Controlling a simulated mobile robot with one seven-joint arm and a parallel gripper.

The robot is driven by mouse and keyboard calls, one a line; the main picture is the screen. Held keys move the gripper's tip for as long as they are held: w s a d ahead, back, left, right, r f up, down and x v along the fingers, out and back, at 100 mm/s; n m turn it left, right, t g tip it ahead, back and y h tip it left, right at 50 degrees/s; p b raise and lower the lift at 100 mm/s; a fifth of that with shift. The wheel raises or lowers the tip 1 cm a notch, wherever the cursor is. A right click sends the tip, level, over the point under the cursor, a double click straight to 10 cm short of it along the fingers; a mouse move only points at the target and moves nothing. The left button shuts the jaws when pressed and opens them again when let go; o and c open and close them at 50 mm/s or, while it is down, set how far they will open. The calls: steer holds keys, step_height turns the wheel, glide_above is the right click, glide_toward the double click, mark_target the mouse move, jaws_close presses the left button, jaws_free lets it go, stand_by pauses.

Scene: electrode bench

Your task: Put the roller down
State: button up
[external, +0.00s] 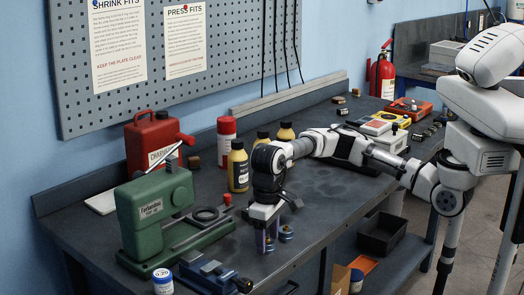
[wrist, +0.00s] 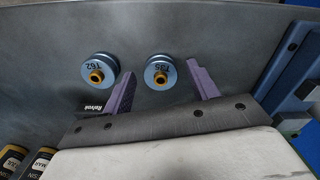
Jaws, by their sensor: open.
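Two blue rollers with brass centres stand on end on the dark bench. The roller marked 135 or similar (wrist: 160,72) is between the tips of my purple gripper fingers (wrist: 161,88) in the wrist view, with visible gaps at its sides. It shows partly behind my gripper (external: 266,238) in the external view (external: 269,246). The other roller, marked T62 or similar (wrist: 99,68), stands just outside the left finger; in the external view it is right of my gripper (external: 286,233). My gripper is open, pointing down low over the bench.
A green press (external: 155,215) and a blue vise (external: 212,276) stand left of my gripper. The bench's front edge is near my gripper.

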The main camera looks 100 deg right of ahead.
steer(key=shift+o, duration=0.4)
step_height(320, 180, up, 13)
steer(key=shift+w+b, duration=0.2)
steer(key=shift+b, duration=0.1)
